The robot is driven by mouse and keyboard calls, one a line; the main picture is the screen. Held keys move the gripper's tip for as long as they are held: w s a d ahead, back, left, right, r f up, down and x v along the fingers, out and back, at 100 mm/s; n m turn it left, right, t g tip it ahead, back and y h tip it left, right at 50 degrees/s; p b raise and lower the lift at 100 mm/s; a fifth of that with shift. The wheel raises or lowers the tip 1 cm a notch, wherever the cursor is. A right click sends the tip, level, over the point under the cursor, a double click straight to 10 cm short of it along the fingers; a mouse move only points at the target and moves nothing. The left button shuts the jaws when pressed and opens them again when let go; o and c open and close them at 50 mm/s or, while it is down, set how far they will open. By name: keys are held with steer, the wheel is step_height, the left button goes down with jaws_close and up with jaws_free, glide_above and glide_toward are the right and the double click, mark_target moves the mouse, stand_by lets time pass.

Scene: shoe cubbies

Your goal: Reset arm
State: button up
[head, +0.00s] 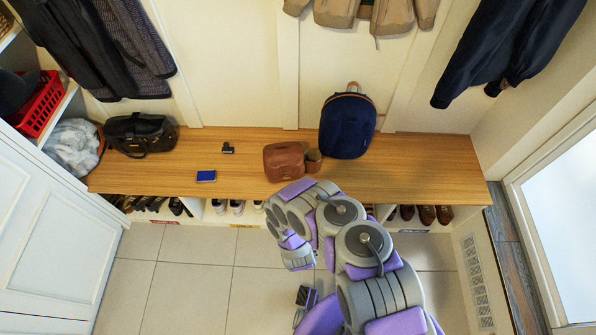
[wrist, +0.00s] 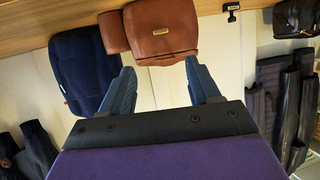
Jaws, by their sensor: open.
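My gripper (wrist: 163,78) is open and empty in the wrist view, its two dark blue fingers spread apart. The brown bag (wrist: 165,32) shows upside down beyond the fingertips and is not held. In the head view my arm (head: 340,215) is folded in front of the bench, bent down at its far end. The gripper's fingers are hard to make out in that view. The brown bag (head: 284,161) stands on the wooden bench (head: 240,170), with a small brown cup-like item (head: 313,160) beside it and a dark blue backpack (head: 347,125) to the right.
A black bag (head: 140,133), a blue box (head: 206,176) and a small black item (head: 228,148) are on the bench's left half. Shoes (head: 428,214) fill cubbies below. Coats (head: 510,45) hang above. Tiled floor (head: 190,280) is clear left of my arm.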

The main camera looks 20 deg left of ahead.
steer(key=w+d+r+m+g+h, duration=0.25)
steer(key=w+d+r, duration=0.35)
steer(key=w+r, duration=0.65)
steer(key=s+d+r+m+g+h, duration=0.1)
steer(key=d+r+g, duration=0.1)
steer(key=d+r, duration=0.55)
steer(key=d+r+g+h, duration=0.2)
steer(key=d+r, duration=0.2)
steer(key=r, duration=0.7)
steer(key=s+d+r+g, duration=0.2)
steer(key=s+d+r, duration=0.3)
steer(key=s+r, duration=0.25)
steer(key=s+d+r+g, duration=0.1)
steer(key=s+r, duration=0.4)
steer(key=s, duration=0.5)
steer(key=s+d+r+m+g, duration=0.1)
steer(key=s+r, duration=0.4)
steer(key=s, duration=0.6)
steer(key=s+d+r+g, duration=0.3)
steer(key=s+d+r, duration=0.2)
steer(key=s, duration=0.5)
steer(key=shift+s+r, duration=0.4)
steer(key=shift+r, duration=0.2)
steer(key=shift+g, duration=0.25)
